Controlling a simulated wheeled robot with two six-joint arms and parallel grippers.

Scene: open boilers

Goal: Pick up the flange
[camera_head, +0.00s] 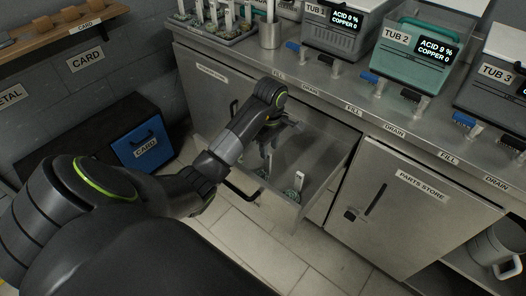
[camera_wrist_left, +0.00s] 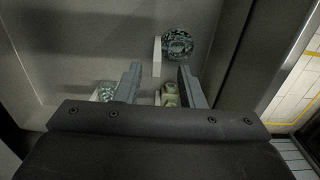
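An open metal drawer (camera_head: 325,160) holds several small greenish parts with pale upright tabs. One part (camera_head: 297,183) stands near the drawer's front right corner, and another shows partly behind my arm. In the left wrist view, a round, mottled green flange-like part (camera_wrist_left: 178,43) with a pale tab lies beyond my fingertips. Two more parts (camera_wrist_left: 170,96) (camera_wrist_left: 106,91) lie lower, near the fingers. My left gripper (camera_head: 279,132) reaches down into the drawer; in the left wrist view (camera_wrist_left: 158,78) its fingers are apart with nothing clearly held. My right gripper is not in view.
The drawer walls (camera_wrist_left: 235,55) stand close around my left gripper. Above is a steel counter (camera_head: 330,85) with tubs, including Tub 2 (camera_head: 410,65), and drain handles. A closed parts store door (camera_head: 410,205) is to the right. A blue card bin (camera_head: 143,145) is at left.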

